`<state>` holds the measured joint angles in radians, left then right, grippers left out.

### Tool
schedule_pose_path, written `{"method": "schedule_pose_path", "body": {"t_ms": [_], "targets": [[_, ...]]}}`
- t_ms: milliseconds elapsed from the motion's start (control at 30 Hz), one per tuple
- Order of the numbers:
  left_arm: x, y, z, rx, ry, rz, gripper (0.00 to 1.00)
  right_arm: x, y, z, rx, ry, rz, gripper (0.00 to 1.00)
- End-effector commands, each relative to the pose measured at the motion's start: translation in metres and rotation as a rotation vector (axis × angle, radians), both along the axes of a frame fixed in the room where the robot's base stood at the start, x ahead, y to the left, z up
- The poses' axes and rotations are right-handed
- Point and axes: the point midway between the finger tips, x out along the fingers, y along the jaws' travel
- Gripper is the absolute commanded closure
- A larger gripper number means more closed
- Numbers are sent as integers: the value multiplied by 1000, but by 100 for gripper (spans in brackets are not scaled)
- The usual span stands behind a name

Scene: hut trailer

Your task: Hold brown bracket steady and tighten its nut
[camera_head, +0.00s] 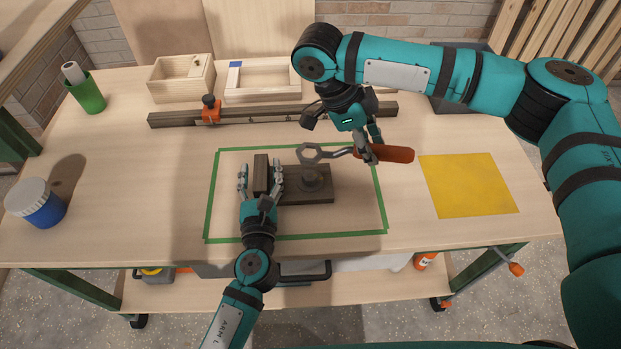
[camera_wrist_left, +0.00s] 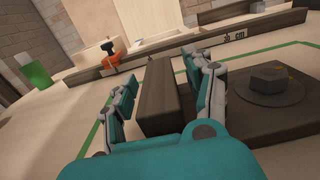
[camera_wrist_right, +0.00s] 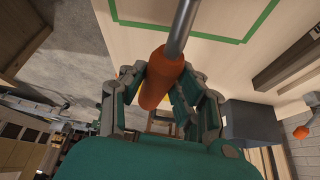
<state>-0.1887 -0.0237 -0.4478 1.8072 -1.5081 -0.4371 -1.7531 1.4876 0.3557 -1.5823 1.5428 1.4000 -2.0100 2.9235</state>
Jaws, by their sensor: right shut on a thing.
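The brown bracket (camera_head: 322,194) lies inside the green tape outline, with an upright block at its left end and a flat base to the right. The bracket also shows in the left wrist view (camera_wrist_left: 170,98). A dark nut (camera_head: 310,174) sits on a round washer on the base, also visible in the left wrist view (camera_wrist_left: 271,75). My left gripper (camera_head: 260,180) has its fingers spread either side of the upright block, with a gap at the left finger. My right gripper (camera_head: 371,154) is shut on the orange handle of a wrench (camera_head: 398,154). The wrench's ring end is near the nut, apparently above it.
A dark rail with an orange clamp (camera_head: 210,110) runs behind the taped area. Wooden boxes (camera_head: 182,80) stand behind it. A yellow mat (camera_head: 467,186) lies right, bare. A green cup (camera_head: 88,96) and a blue jar (camera_head: 43,208) stand left.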

Motion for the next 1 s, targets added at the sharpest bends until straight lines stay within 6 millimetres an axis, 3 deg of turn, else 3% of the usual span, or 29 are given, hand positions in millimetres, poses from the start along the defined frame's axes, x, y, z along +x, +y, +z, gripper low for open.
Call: {"method": "schedule_pose_path", "body": {"t_ms": [367, 800, 1000], "targets": [[-7, 0, 0, -1, 1, -1, 44, 0, 0, 1, 0, -1, 0, 100], [-93, 0, 0, 2, 2, -2, 44, 0, 0, 1, 0, -1, 0, 100], [-115, 0, 0, 1, 1, -1, 44, 0, 0, 1, 0, -1, 0, 100]]}}
